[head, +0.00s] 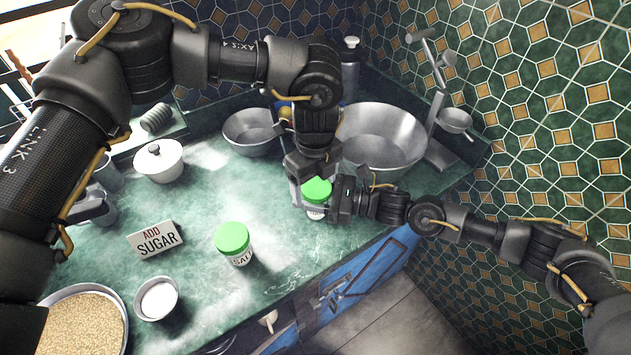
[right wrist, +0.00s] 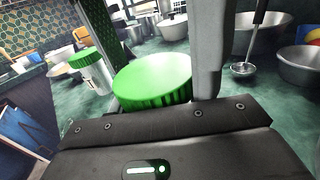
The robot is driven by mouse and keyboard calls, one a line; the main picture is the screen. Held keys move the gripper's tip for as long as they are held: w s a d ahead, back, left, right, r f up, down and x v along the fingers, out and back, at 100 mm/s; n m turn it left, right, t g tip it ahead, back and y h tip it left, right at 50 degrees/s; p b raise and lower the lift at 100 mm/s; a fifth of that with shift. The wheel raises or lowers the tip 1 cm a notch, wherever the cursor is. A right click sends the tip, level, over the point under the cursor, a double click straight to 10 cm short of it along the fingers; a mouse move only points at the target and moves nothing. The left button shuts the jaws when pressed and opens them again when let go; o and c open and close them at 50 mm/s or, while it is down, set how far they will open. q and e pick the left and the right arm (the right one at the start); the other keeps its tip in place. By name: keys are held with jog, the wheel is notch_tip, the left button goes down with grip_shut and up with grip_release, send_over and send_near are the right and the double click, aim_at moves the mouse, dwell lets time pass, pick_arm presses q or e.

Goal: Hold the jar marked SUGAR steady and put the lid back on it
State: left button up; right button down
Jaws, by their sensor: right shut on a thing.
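A white jar (head: 315,211) stands near the counter's front edge, its label not readable in the head view. A green lid (head: 317,188) is at its top; I cannot tell whether it is seated or just above. The lid is large in the right wrist view (right wrist: 153,78), where it and my gripper hide the jar body. My right gripper (head: 330,208) comes in from the right and is shut on the jar. My left gripper (head: 309,182) points down from above, its pale fingers on either side of the lid; whether they grip it is unclear.
A green-lidded jar marked SALT (head: 235,243) stands to the left, near an ADD SUGAR sign (head: 155,239). A small bowl (head: 157,299), a grain-filled pan (head: 85,325) and a lidded white pot (head: 159,161) are farther left. Metal bowls (head: 380,140) and a scale stand behind.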

pick_arm(q)
jog(key=shift+d, duration=0.15)
jog(key=shift+w+r, duration=0.1)
jog(key=shift+r, duration=2.2)
jog(key=shift+c, duration=0.4)
notch_tip(320, 180, up, 4)
jog(key=n, duration=0.3)
jog(key=shift+f, duration=0.25)
jog(key=shift+f, duration=0.1)
